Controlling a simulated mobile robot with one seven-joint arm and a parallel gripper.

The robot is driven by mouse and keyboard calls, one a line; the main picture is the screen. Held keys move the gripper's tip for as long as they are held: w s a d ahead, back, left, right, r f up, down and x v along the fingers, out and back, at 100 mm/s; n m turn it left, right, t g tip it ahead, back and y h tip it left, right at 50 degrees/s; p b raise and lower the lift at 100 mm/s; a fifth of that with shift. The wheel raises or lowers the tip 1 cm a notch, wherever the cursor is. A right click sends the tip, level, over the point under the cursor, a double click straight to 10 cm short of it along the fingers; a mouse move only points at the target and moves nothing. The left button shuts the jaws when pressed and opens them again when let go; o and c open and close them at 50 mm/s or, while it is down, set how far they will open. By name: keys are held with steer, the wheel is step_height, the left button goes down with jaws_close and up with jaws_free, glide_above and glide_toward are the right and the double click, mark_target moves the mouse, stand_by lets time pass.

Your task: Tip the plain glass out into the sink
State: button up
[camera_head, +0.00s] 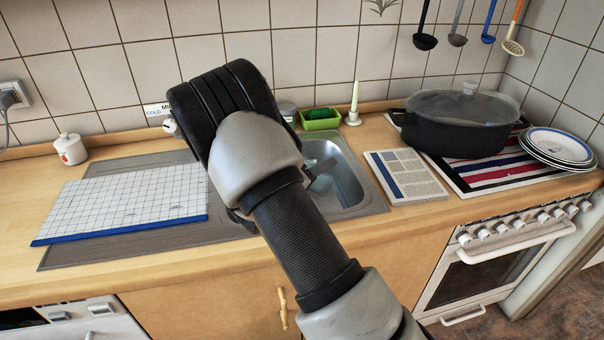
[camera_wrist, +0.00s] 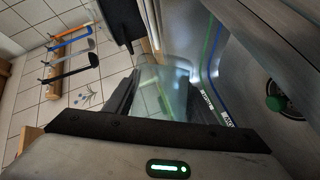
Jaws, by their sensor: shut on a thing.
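My gripper (camera_wrist: 138,92) shows in the wrist view, shut on a clear see-through glass (camera_wrist: 152,88). The glass looks tilted in this view, but its rim and any contents are hard to make out. The metal sink (camera_head: 349,187) is partly behind my arm. Its grey metal also seems to fill the right of the wrist view (camera_wrist: 281,58), with a round dark opening and a green spot.
A gridded board (camera_head: 125,205) lies left of the sink. A booklet (camera_head: 405,176), a lidded black pot (camera_head: 462,122) and stacked plates (camera_head: 556,146) are at right. Ladles (camera_head: 425,41) hang on the wall.

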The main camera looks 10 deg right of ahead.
steer(key=r+n+h+p, duration=0.1)
steer(key=n+p, duration=0.1)
steer(key=p, duration=0.1)
steer(key=shift+r, duration=0.4)
steer(key=shift+a+r+n+t+h+p, duration=0.2)
steer(key=shift+r+n+t+h+p, duration=0.15)
steer(key=shift+r+n+p, duration=0.6)
steer(key=shift+f, duration=0.1)
steer(key=shift+w, duration=0.1)
